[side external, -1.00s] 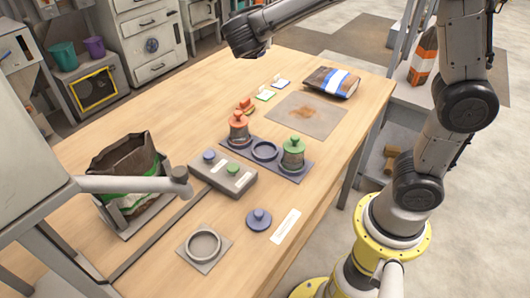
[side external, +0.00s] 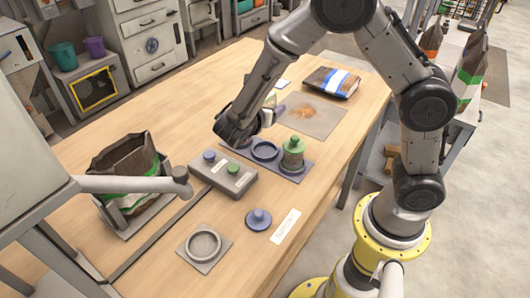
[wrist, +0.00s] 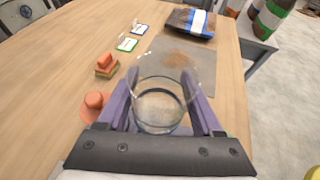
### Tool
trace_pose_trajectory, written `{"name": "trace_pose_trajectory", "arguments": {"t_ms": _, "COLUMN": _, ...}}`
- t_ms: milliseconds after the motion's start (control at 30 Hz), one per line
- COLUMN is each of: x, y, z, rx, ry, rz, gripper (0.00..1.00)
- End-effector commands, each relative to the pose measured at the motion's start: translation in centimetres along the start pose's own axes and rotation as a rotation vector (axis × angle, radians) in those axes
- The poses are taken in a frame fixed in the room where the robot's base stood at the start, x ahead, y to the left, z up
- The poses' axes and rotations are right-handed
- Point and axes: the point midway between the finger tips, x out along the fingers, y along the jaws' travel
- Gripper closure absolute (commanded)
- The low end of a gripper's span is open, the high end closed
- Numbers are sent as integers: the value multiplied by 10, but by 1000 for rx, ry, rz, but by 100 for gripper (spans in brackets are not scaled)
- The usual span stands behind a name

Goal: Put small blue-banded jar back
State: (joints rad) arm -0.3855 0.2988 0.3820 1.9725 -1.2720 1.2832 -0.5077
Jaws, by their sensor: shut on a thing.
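My gripper (wrist: 165,112) is shut on a clear glass jar (wrist: 163,90) held between its purple fingers in the wrist view. A dark ring shows low in the jar; I cannot make out a blue band. In the side external view my gripper (side external: 272,112) is low over the table, behind the grey holder (side external: 292,168), and the arm mostly hides the jar. The holder's middle ring (side external: 265,151) is empty. A green-lidded jar (side external: 292,152) stands in its right place. The orange-topped jar (wrist: 95,104) at its left is hidden by my arm in the side external view.
A blue knobbed lid (side external: 258,219) lies in front, beside a white label strip (side external: 286,228). A stained mat (side external: 325,121) and a bag (side external: 332,82) lie behind. An empty ring (side external: 204,244) is front left.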

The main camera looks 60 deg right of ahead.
Motion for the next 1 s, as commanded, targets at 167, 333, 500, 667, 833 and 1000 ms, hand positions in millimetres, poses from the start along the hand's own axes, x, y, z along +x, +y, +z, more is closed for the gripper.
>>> {"name": "trace_pose_trajectory", "arguments": {"t_ms": 167, "x": 4, "y": 0, "z": -10, "rx": 2, "ry": -1, "rz": 1, "gripper": 100}}
{"name": "trace_pose_trajectory", "arguments": {"t_ms": 333, "x": 4, "y": 1, "z": -10, "rx": 2, "ry": -1, "rz": 1, "gripper": 100}}
{"name": "trace_pose_trajectory", "arguments": {"t_ms": 500, "x": 8, "y": 1, "z": -18, "rx": -2, "ry": -2, "rz": 0, "gripper": 100}}
{"name": "trace_pose_trajectory", "arguments": {"t_ms": 667, "x": 18, "y": 1, "z": -43, "rx": -4, "ry": -1, "rz": 0, "gripper": 100}}
{"name": "trace_pose_trajectory", "arguments": {"t_ms": 833, "x": 24, "y": 1, "z": -57, "rx": 0, "ry": -2, "rz": 1, "gripper": 100}}
{"name": "trace_pose_trajectory", "arguments": {"t_ms": 1000, "x": 33, "y": 0, "z": -79, "rx": -4, "ry": -1, "rz": 0, "gripper": 100}}
